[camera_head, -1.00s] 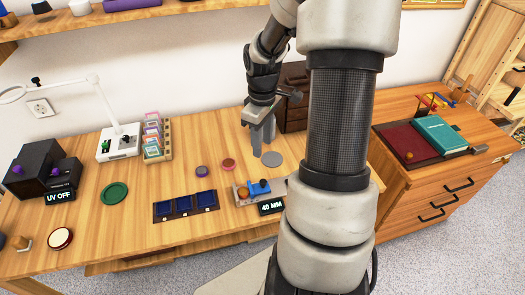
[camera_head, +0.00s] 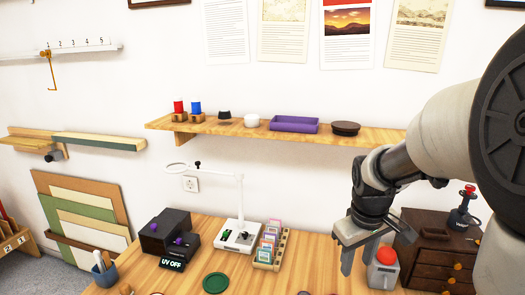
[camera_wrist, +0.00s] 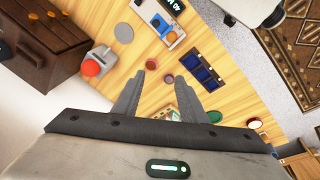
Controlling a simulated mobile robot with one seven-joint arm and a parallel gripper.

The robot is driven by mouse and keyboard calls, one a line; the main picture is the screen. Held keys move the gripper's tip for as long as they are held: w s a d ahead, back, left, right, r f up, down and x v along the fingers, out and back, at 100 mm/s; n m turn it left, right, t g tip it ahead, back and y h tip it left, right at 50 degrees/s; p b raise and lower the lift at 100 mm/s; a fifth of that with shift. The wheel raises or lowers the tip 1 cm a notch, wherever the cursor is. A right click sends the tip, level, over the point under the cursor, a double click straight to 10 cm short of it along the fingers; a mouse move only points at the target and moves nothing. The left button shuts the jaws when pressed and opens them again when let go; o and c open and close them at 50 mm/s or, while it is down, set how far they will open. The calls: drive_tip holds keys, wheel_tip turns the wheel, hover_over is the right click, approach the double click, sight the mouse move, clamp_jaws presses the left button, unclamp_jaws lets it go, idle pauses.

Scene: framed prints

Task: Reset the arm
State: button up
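My gripper (camera_head: 358,258) hangs above the back part of the wooden workbench, in front of the white wall. Its two grey fingers are spread apart with nothing between them. The wrist view also shows my gripper (camera_wrist: 160,90) open over bare bench wood. A grey device with a red dome top (camera_head: 386,257) stands just right of the fingers in the head view, apart from them as far as I can tell. It also shows in the wrist view, left of the fingers.
A dark brown drawer cabinet (camera_head: 435,250) stands right of the red-topped device. A wooden wall shelf (camera_head: 290,132) with small items runs behind. A magnifier lamp (camera_head: 238,234) and card rack (camera_head: 270,248) stand left. A blue three-part tray (camera_wrist: 202,67) lies on the bench.

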drive_tip(key=s+a+r+m+t, duration=0.2)
drive_tip(key=s+a+r+t, duration=0.15)
drive_tip(key=a+r, duration=0.65)
drive_tip(key=s+r+m+y+p, duration=0.1)
drive_tip(key=s+r+m+p, duration=0.1)
drive_tip(key=s, duration=1)
wheel_tip(320, 180, up, 2)
drive_tip(key=shift+s+d+r+p, duration=0.1)
drive_tip(key=shift+s+d+p, duration=0.25)
drive_tip(key=shift+p, duration=0.4)
